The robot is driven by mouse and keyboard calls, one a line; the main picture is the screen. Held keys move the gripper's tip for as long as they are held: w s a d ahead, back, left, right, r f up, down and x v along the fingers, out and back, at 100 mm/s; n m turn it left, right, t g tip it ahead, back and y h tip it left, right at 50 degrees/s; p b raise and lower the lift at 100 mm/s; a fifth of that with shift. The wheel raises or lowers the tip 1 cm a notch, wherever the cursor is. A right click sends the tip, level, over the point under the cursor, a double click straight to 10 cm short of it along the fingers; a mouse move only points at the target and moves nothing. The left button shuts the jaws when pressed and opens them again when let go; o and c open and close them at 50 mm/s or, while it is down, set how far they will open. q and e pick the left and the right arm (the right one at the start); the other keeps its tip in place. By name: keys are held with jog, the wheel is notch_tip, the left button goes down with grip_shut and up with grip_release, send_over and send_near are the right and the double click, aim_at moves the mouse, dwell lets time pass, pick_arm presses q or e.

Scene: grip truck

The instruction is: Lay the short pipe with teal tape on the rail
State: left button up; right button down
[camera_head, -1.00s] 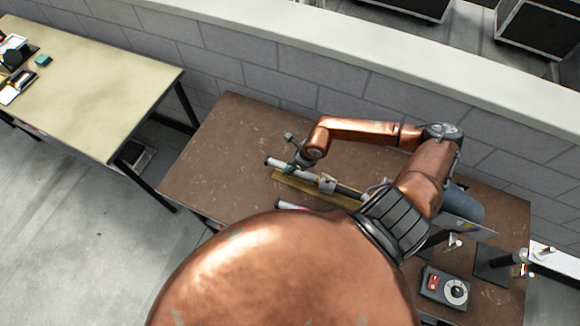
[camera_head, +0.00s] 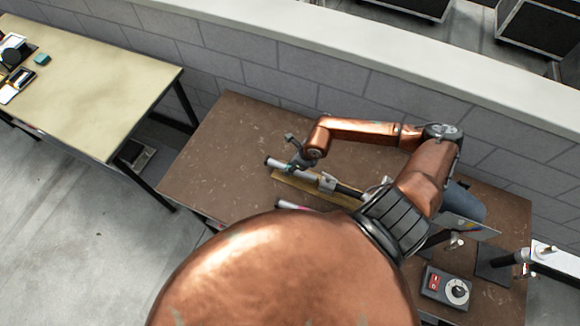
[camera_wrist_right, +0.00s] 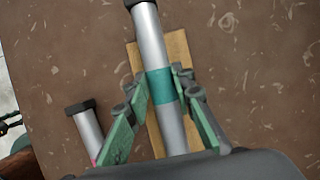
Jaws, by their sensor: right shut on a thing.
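The short grey pipe with teal tape (camera_wrist_right: 150,45) has a dark end cap and lies lengthwise between the fingers of my right gripper (camera_wrist_right: 163,92). The green fingers are shut on it at the teal band. In the head view the pipe (camera_head: 275,164) shows at my right gripper (camera_head: 294,163), over the brown table. A wooden strip (camera_wrist_right: 180,50) runs beneath the pipe; I cannot tell whether they touch. I cannot tell for sure which thing is the rail. My left gripper is not in view.
A second grey pipe (camera_wrist_right: 87,125) with a pink band lies left of the wooden strip. A grey control box (camera_head: 446,287) with a red switch and dial stands on the brown table (camera_head: 225,150). The table's left part is bare. A block wall runs behind.

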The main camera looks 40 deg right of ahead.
jog(key=c, duration=1.6)
grip_release()
jog(key=v, duration=1.2)
